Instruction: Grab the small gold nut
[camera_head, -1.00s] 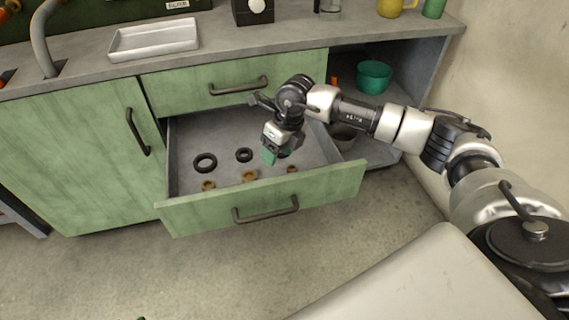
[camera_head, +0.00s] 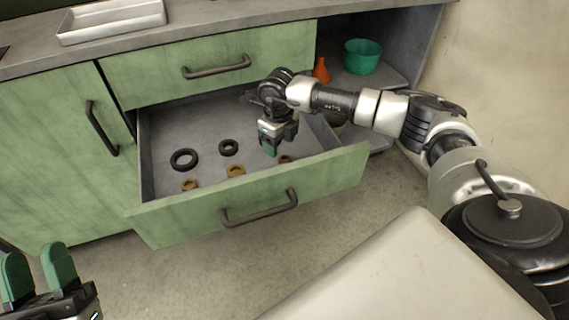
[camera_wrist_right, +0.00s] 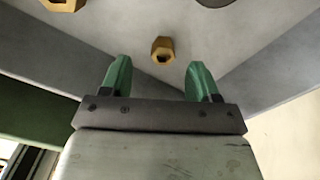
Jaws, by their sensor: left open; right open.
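The small gold nut (camera_head: 285,159) lies on the floor of the open drawer, near its front panel, at the right end of a row of gold nuts. It is partly hidden by my right gripper in the head view. In the right wrist view the small nut (camera_wrist_right: 162,49) is clear, just beyond and between the fingertips. My right gripper (camera_head: 271,149) is open and empty, pointing down into the drawer. Its green fingers also show in the wrist view (camera_wrist_right: 158,75), apart from the nut. My left gripper (camera_head: 38,268) is open and empty at the lower left, outside the drawer.
Two other gold nuts (camera_head: 236,170) (camera_head: 190,184) and two black rings (camera_head: 184,159) (camera_head: 228,147) lie in the drawer (camera_head: 163,128). The front panel (camera_head: 330,175) stands close to my right gripper. A green bowl (camera_head: 362,57) and orange funnel (camera_head: 321,70) are on the shelf.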

